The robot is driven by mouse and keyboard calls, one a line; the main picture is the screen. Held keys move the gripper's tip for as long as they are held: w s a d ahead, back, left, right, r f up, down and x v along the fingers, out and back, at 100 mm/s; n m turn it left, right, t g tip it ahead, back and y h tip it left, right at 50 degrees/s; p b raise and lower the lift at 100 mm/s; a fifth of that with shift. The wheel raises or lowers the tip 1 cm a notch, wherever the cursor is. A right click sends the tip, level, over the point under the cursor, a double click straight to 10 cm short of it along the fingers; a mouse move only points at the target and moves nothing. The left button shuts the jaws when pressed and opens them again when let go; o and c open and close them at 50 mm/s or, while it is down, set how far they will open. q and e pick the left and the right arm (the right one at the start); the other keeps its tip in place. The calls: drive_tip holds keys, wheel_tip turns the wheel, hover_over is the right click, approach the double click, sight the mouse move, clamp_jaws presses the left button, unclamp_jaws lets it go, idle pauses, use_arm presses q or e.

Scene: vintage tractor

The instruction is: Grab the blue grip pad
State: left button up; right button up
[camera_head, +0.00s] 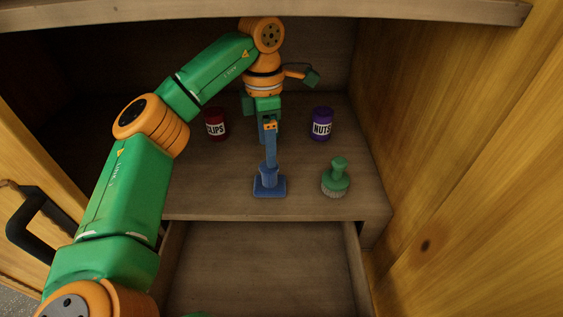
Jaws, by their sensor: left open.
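The blue grip pad (269,186) stands upright on the cabinet shelf near its front edge, with a flat square base and a raised handle. My left gripper (269,145) reaches in from the left and points down at the pad from above. Its jaws are open, close over the pad's upper part. I cannot tell whether the fingers touch the handle. My right gripper is not in view.
A green brush (336,178) stands right of the pad. A purple NUTS jar (321,125) and a red CLIPS jar (216,125) stand further back. An open empty drawer (262,265) lies below the shelf (200,190). Wooden doors flank both sides.

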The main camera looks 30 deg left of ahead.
sight(270, 177)
use_arm(q)
drive_tip(key=shift+f, duration=0.4)
drive_tip(key=f, duration=0.1)
drive_tip(key=f+p, duration=0.1)
drive_tip(key=f, duration=0.1)
drive_tip(key=s+f, duration=0.1)
drive_tip(key=f, duration=0.1)
drive_tip(key=shift+d+p, duration=0.3)
drive_tip(key=shift+w+f, duration=0.2)
drive_tip(key=shift+f, duration=0.3)
drive_tip(key=shift+r, duration=0.1)
clamp_jaws()
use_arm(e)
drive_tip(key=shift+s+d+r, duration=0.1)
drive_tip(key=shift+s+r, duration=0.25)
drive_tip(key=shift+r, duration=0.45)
use_arm(q)
drive_tip(key=shift+r, duration=0.1)
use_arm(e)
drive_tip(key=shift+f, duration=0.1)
